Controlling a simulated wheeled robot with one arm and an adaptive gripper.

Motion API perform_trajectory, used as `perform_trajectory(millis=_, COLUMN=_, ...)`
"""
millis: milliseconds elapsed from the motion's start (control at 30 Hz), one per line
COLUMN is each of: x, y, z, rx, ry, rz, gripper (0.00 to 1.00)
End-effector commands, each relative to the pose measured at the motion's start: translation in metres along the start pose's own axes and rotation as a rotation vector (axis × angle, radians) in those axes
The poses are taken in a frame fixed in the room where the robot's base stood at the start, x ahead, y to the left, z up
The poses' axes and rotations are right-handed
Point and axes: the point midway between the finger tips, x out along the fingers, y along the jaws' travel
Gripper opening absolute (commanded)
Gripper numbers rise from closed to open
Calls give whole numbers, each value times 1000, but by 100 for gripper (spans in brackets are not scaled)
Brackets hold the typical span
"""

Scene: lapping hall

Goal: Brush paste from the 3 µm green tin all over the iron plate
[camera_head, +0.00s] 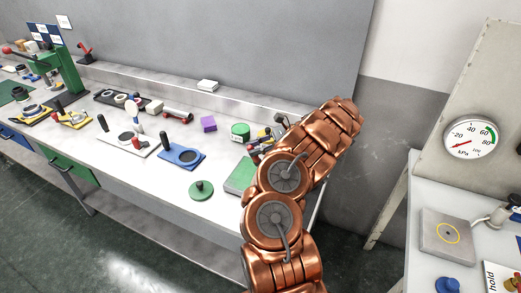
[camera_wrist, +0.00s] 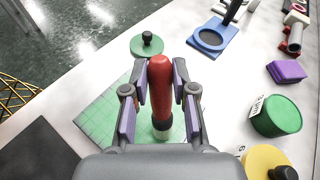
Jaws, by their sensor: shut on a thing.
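My gripper (camera_wrist: 156,105) is shut on the red handle of a brush (camera_wrist: 160,85), held upright in the wrist view. The brush's pale lower end is over a square plate (camera_wrist: 100,112) with a grid on its face, apparently the iron plate. Its visible face is green; the gripper hides part of it. Whether the bristles touch it I cannot tell. In the head view the plate (camera_head: 240,177) is partly behind my arm. The green tin (camera_wrist: 276,117) stands to the plate's right in the wrist view, its small label partly readable. It also shows in the head view (camera_head: 240,130).
A green disc with a black knob (camera_wrist: 147,45) lies beyond the plate. A blue tray (camera_wrist: 212,36), a purple block (camera_wrist: 286,72) and a yellow round item (camera_wrist: 264,160) are nearby. A dark square (camera_wrist: 38,155) is at left. Bare bench separates the plate and tin.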

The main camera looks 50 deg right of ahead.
Motion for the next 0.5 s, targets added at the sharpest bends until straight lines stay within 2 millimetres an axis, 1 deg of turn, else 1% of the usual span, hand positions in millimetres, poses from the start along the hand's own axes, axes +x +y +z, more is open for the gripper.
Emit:
perform_trajectory(millis=67, x=4, y=-3, z=0, rx=0, ry=0, rz=1, gripper=0)
perform_trajectory(millis=267, x=8, y=-6, z=1, rx=0, ry=1, rz=0, gripper=0)
perform_trajectory(millis=500, x=19, y=-15, z=4, rx=-1, ry=2, rz=0, gripper=0)
